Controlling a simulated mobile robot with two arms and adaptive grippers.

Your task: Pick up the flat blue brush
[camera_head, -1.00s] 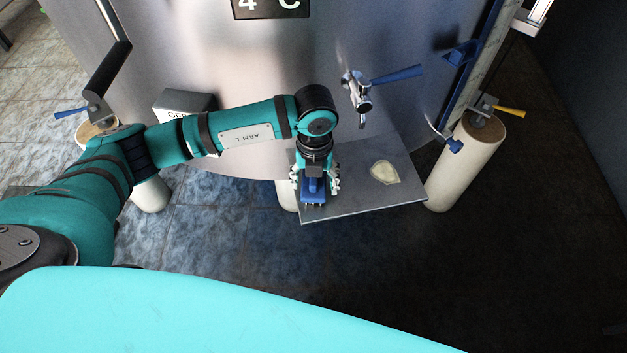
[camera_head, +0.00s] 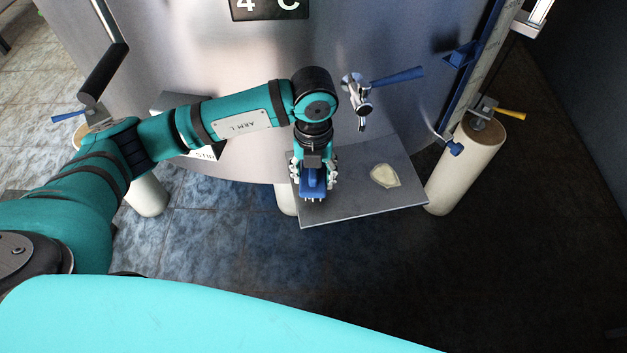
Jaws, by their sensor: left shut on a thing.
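The flat blue brush (camera_head: 312,190) is at the left part of the grey metal shelf (camera_head: 350,206), below the tank. My left gripper (camera_head: 314,176) comes down on it from above and is shut on it, with a finger on each side. The brush's pale bristles show at its front end. Whether the brush touches the shelf or is just above it, I cannot tell. My right gripper is not in view.
White legs (camera_head: 465,165) stand on both sides. Dark floor in front is clear.

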